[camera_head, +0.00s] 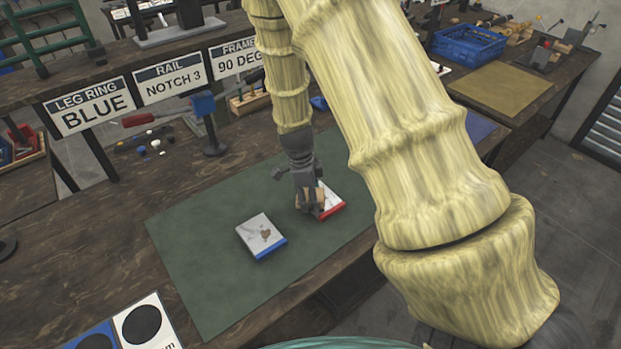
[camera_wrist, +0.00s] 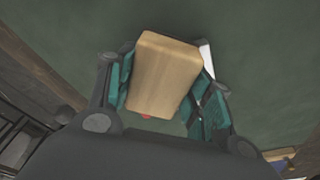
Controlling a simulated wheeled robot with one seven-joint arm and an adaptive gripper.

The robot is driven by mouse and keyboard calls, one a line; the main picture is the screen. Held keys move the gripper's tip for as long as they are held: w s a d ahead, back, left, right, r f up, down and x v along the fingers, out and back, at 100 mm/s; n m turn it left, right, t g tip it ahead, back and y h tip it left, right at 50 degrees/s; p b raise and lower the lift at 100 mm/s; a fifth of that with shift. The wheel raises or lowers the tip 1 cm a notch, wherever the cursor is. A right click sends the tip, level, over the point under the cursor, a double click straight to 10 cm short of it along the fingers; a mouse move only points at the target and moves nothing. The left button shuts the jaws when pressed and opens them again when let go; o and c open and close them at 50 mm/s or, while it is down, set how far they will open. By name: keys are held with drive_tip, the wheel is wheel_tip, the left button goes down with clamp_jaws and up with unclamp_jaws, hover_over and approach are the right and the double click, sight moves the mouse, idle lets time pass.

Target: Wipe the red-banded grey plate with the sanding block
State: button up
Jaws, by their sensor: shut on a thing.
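The red-banded grey plate (camera_head: 331,203) lies on the green mat (camera_head: 200,291), partly hidden by my gripper. A white edge of it (camera_wrist: 206,56) and a bit of red show around the block in the wrist view. My gripper (camera_head: 309,198) is shut on the tan sanding block (camera_wrist: 162,76), with teal finger pads on both sides of it. The block is over the red-banded plate; I cannot tell whether it touches the plate. A second grey plate with a blue band (camera_head: 261,234) and a brown stain lies on the mat to the left.
Signs reading BLUE (camera_head: 91,107), NOTCH 3 (camera_head: 170,83) and 90 DEG hang at the back. A blue lamp-like stand (camera_head: 208,123) and hand tools are behind the mat. A blue crate (camera_head: 468,45) is far right. The mat's left part is clear.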

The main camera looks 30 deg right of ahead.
sight(329, 190)
drive_tip(key=shift+w, duration=0.55)
drive_tip(key=shift+w+d, duration=0.2)
drive_tip(key=shift+d, duration=0.05)
drive_tip(key=d, duration=0.3)
drive_tip(key=shift+s+d+r+p, duration=0.1)
drive_tip(key=shift+p, duration=0.3)
drive_tip(key=shift+d, duration=1.5)
drive_tip(key=shift+d+p, duration=0.3)
drive_tip(key=shift+d, duration=0.05)
drive_tip(key=shift+a+r+p, duration=0.1)
drive_tip(key=shift+r+p, duration=0.05)
drive_tip(key=shift+p, duration=0.25)
drive_tip(key=a, duration=0.3)
drive_tip(key=shift+s+a+f, duration=0.1)
drive_tip(key=shift+f, duration=0.15)
drive_tip(key=shift+a+r+p, duration=0.1)
drive_tip(key=shift+a+p, duration=0.35)
drive_tip(key=shift+a, duration=1.4)
drive_tip(key=shift+a+r+p, duration=0.15)
drive_tip(key=shift+a+p, duration=0.1)
drive_tip(key=shift+p, duration=0.15)
wheel_tip(329, 190, up, 8)
drive_tip(key=p, duration=0.5)
drive_tip(key=shift+f, duration=0.2)
